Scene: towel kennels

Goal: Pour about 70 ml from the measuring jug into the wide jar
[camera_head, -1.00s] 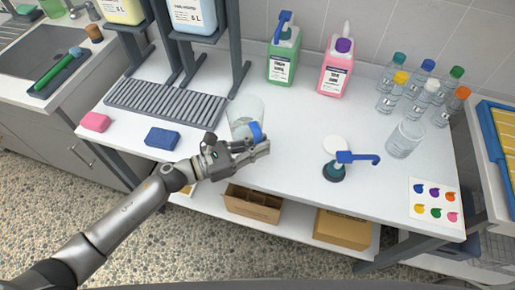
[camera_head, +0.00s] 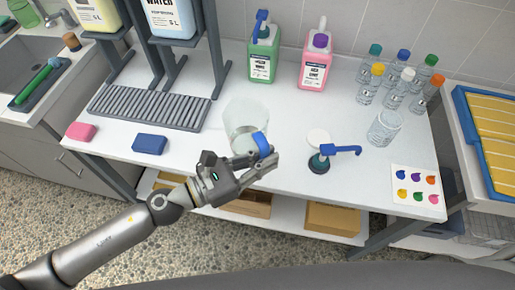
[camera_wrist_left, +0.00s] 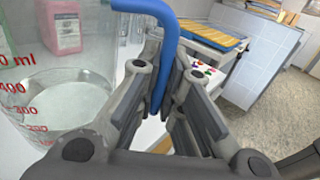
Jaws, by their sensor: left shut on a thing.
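The measuring jug (camera_head: 245,118) is clear with a blue handle (camera_head: 263,145) and stands upright, with clear liquid in its lower part. My left gripper (camera_head: 266,162) is shut on the handle, on the front right side of the jug. In the left wrist view the jug (camera_wrist_left: 75,60) fills the left side, with red marks; the liquid surface shows near the 300 to 400 marks. The blue handle (camera_wrist_left: 165,60) runs down between the fingers. The wide jar (camera_head: 384,128), clear and open, stands on the table to the right, apart from the jug. My right gripper is not in view.
Several small capped bottles (camera_head: 395,90) stand behind the jar. Green (camera_head: 263,55) and pink (camera_head: 314,62) containers stand at the back. A colour card (camera_head: 415,190) lies right.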

